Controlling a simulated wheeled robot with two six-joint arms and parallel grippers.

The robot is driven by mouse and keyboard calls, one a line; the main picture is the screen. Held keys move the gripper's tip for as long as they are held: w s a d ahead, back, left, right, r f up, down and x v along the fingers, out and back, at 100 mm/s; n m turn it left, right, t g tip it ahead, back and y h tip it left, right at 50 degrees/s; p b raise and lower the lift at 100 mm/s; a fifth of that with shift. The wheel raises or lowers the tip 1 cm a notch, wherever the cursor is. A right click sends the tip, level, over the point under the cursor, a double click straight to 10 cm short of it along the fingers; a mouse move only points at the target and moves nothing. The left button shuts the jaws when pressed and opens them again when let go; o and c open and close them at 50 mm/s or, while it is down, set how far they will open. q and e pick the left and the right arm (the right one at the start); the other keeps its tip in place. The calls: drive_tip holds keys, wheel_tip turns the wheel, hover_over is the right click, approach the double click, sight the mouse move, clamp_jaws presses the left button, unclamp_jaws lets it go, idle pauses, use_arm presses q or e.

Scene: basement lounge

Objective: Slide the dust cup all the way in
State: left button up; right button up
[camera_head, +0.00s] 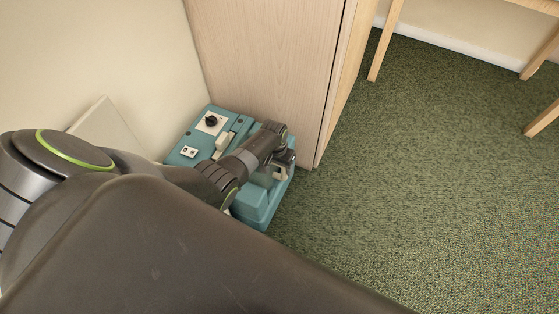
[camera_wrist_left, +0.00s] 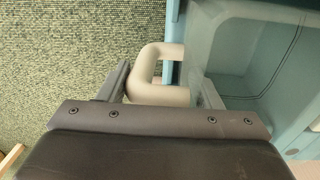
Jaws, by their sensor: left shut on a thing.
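The teal machine (camera_head: 255,203) stands on the floor against the wooden cabinet. My left gripper (camera_wrist_left: 160,92) has one finger on either side of a pale grey U-shaped handle (camera_wrist_left: 160,94) and is shut on it. The handle joins the front of the translucent dust cup (camera_wrist_left: 222,55), which lies within the teal housing (camera_wrist_left: 172,40). In the head view, my left gripper (camera_head: 282,168) is over the right side of the machine, and my arm covers much of the cup. How deep the cup sits cannot be told. My right gripper is not in view.
The machine's top has a black knob (camera_head: 211,120) and a white switch plate (camera_head: 188,152). The tall wooden cabinet (camera_head: 265,60) stands close behind it. A pale panel (camera_head: 108,130) leans at the wall. Green carpet (camera_head: 420,190) is clear to the right, with wooden furniture legs (camera_head: 385,42) beyond.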

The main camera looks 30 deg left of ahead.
use_arm(q)
drive_tip(key=shift+f, duration=0.3)
idle(0.4)
drive_tip(key=o, duration=1.1)
drive_tip(key=shift+o, duration=0.2)
